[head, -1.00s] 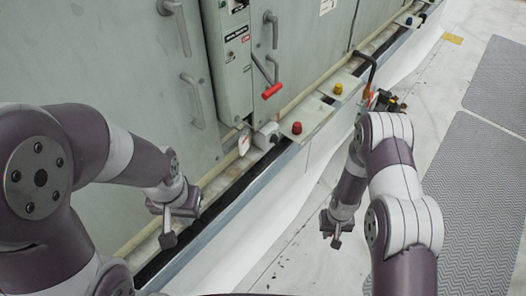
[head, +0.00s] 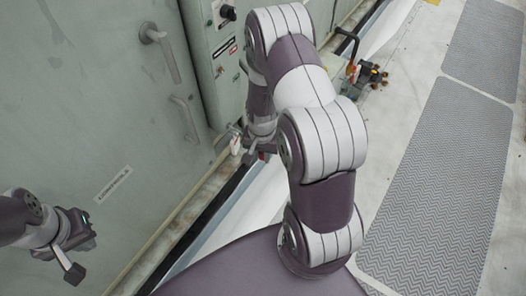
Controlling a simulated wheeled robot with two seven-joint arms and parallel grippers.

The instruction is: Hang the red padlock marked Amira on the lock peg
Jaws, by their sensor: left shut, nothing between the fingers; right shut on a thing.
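My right gripper (head: 256,150) is beside the cabinet's lower edge, near the ledge, and mostly covered by my own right arm. It is shut, with a small dark red thing (head: 262,156) at its fingers. I cannot read any name on it, nor tell for sure that it is the padlock marked Amira. A small white tag (head: 235,145) hangs just left of the gripper. I cannot make out the lock peg. My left gripper (head: 74,262) is shut and empty at the lower left, apart from the cabinet door.
The grey-green cabinet (head: 120,90) with door handles fills the left. A control box (head: 228,60) is on its front. A black bent bar (head: 347,48) and a cluster of small objects (head: 370,74) are beyond my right arm. Grey mats (head: 440,180) lie on the right.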

